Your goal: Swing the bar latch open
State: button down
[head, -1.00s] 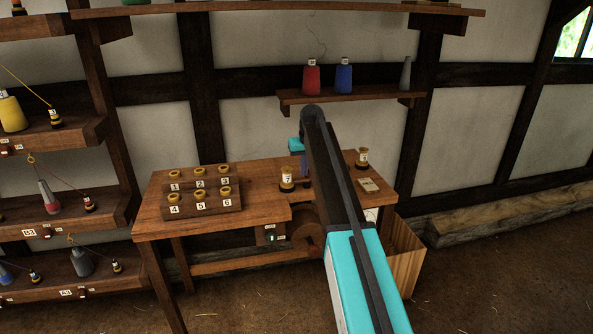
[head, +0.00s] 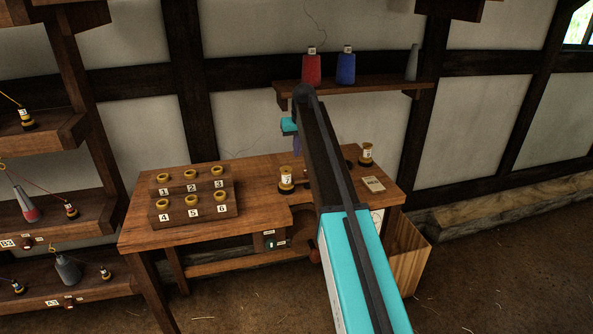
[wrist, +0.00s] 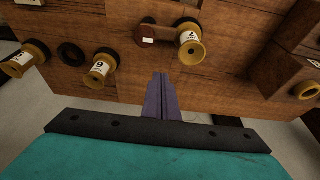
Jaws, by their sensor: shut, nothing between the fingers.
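My gripper (head: 297,146) hangs beyond the end of my turquoise arm in the head view, above the wooden workbench (head: 150,235). In the wrist view its purple fingers (wrist: 161,80) are together and empty, pointing at the bench top. A short reddish-brown bar (wrist: 162,35) with a pale tag lies beside the spool marked 7 (wrist: 188,45); it may be the bar latch, but I cannot be sure. The fingertips appear apart from it. My arm hides that part of the bench in the head view, where spool 7 also shows (head: 286,180).
A stepped rack (head: 190,211) with several numbered spools stands on the bench's left. Another spool (head: 366,155) and a card (head: 374,184) are on its right. A wall shelf (head: 350,89) holds cones behind. A wooden bin (head: 407,263) stands at the bench's right end.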

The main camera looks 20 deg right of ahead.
jog(key=shift+w+f, duration=0.1)
dwell(0.3)
jog(key=p+x, duration=0.2)
jog(key=x, duration=0.7)
jog(key=shift+w+f, duration=0.1)
jog(key=shift+f, duration=0.1)
jog(key=shift+s+f+p, duration=0.15)
jog(key=shift+s+p, duration=0.1)
jog(key=shift+p, duration=0.05)
jog(key=shift+s+p, duration=0.6)
jog(key=shift+s, duration=1.2)
jog(key=shift+a, duration=0.15)
jog(key=shift+a, duration=0.15)
jog(key=shift+n, duration=0.3)
